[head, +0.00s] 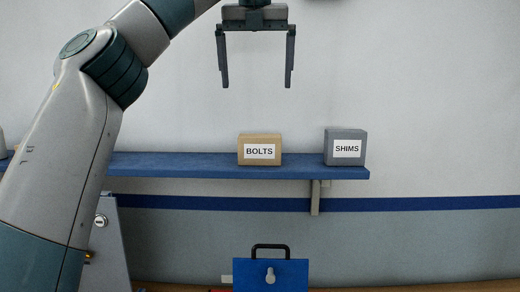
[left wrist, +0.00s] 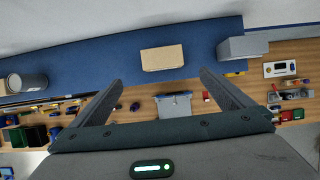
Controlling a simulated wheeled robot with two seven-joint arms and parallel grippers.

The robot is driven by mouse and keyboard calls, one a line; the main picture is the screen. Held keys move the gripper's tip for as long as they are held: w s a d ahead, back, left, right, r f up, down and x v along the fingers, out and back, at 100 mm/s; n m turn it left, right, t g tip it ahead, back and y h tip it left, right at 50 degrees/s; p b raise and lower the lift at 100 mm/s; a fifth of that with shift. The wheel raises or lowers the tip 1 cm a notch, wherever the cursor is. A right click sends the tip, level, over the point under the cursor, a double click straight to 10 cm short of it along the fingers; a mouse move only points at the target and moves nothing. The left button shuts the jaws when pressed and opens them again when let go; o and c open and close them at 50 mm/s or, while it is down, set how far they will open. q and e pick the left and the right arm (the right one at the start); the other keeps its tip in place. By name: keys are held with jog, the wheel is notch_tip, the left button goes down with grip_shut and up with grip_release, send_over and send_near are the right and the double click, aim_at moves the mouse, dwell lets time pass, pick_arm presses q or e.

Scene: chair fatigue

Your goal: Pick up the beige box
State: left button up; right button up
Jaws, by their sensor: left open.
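The beige box (head: 259,149), labelled BOLTS, stands on a blue wall shelf (head: 190,166). My left gripper (head: 256,86) is open and empty above the box, with its fingers pointing down, clear of the box. In the left wrist view the beige box (left wrist: 162,58) shows its plain top beyond and between the two spread fingertips (left wrist: 160,78). My right gripper is not in either view.
A grey box (head: 345,147) labelled SHIMS stands right of the beige box, with a gap between. A grey cylinder (left wrist: 26,83) stands at the shelf's left. Below are a blue case (head: 270,274) and a cluttered wooden bench (left wrist: 240,88).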

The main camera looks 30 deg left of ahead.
pick_arm(q)
jog(key=p, duration=0.1)
send_near(258, 136)
jog(key=x, duration=0.5)
jog(key=shift+w+a, duration=0.15)
jog(key=shift+w, duration=0.15)
jog(key=shift+w+a+f, duration=0.1)
jog(key=shift+f, duration=0.3)
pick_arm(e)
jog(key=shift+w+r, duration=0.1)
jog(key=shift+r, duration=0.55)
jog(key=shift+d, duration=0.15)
